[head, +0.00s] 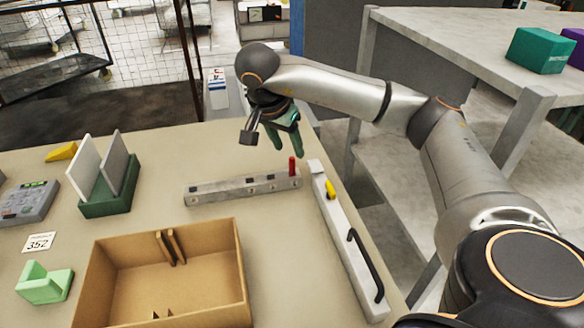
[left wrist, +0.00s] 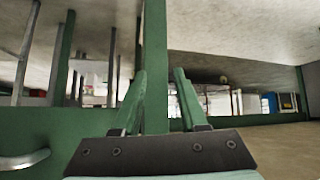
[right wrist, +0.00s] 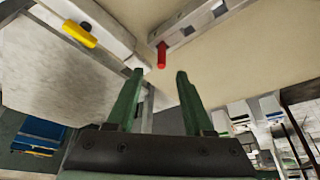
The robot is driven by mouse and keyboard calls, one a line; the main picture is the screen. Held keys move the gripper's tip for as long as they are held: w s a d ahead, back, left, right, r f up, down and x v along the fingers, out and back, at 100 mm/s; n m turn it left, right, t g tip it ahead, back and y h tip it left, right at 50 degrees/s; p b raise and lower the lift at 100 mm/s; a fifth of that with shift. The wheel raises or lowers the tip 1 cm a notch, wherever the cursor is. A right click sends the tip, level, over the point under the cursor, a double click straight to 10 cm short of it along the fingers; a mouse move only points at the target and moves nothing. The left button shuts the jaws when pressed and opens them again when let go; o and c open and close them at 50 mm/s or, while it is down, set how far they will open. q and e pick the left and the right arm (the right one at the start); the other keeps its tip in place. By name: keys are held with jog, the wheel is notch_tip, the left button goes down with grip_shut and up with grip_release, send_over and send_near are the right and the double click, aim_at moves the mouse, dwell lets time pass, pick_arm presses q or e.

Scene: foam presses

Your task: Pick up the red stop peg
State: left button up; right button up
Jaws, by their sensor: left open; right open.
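The red stop peg (head: 292,166) stands upright at the right end of a grey metal bar with holes (head: 235,190) on the table. My right gripper (head: 275,142) is open and empty, above and beyond the peg, apart from it. In the right wrist view the peg (right wrist: 161,55) shows ahead, between the lines of the two open green fingers (right wrist: 155,85). My left gripper (left wrist: 158,75) is open and empty in the left wrist view, away from the bar; it does not show in the head view.
A light metal rail with a yellow piece (head: 330,189) and a black handle (head: 364,262) lies right of the bar. A cardboard box (head: 243,270) stands in front. A green holder with panels (head: 112,200) is at left. A grey shelf unit (head: 450,60) stands at right.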

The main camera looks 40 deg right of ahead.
aim_at(292, 158)
jog(key=shift+x, duration=3.1)
jog(key=shift+w, duration=0.1)
jog(key=shift+c, duration=0.3)
jog(key=shift+r, duration=0.1)
grip_shut()
